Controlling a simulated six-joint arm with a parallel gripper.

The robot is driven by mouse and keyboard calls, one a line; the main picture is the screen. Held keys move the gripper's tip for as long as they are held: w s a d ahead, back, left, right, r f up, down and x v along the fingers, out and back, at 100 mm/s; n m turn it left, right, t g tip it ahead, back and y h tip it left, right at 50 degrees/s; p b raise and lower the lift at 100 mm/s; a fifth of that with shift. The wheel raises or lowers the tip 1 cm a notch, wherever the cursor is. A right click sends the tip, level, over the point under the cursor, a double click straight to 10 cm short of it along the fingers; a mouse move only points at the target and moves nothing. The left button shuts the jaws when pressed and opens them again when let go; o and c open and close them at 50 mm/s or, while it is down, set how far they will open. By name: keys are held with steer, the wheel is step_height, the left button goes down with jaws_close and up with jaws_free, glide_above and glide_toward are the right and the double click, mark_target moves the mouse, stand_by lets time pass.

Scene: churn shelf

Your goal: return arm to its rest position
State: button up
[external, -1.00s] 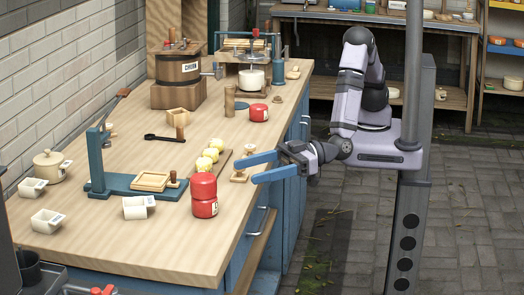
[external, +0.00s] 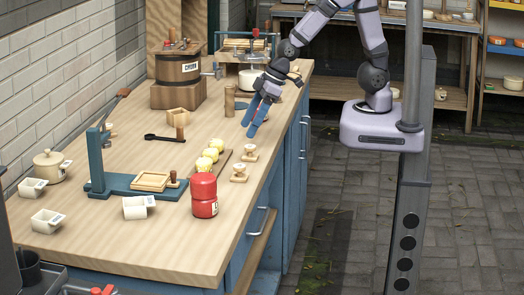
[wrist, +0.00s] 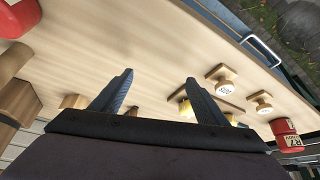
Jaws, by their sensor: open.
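My gripper (external: 249,130) is over the back right part of the wooden bench (external: 110,240), its blue fingers pointing down towards the bench top. It is open and empty, and the wrist view also shows its two fingers (wrist: 160,76) apart with bare wood between them. My arm reaches up and over from its mount at the right. The small red tin behind the gripper is hidden in the external view; a red object (wrist: 18,17) shows at the top left of the wrist view.
Two stacked red tins (external: 204,196), wooden stamps (external: 239,172) and a board with yellowish balls (external: 209,158) stand nearby. A churn (external: 178,70), a white pot (external: 252,79) and a wooden cylinder (external: 229,100) are near the gripper. The floor right of the bench is clear.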

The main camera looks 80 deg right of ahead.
steer(key=s+d, duration=0.2)
steer(key=s+d+m+g+h+p, duration=0.1)
steer(key=s+d, duration=0.1)
steer(key=d, duration=0.1)
steer(key=s+d+m+g, duration=0.1)
steer(key=s+d, duration=0.2)
steer(key=shift+d+r, duration=0.1)
steer(key=shift+r, duration=0.05)
steer(key=s+d+m+g+h+p, duration=0.1)
steer(key=s+d+m+g, duration=0.1)
steer(key=s+d, duration=0.3)
steer(key=s+g, duration=0.1)
steer(key=s, duration=0.1)
steer(key=shift+s+r, duration=0.15)
steer(key=shift+s, duration=0.25)
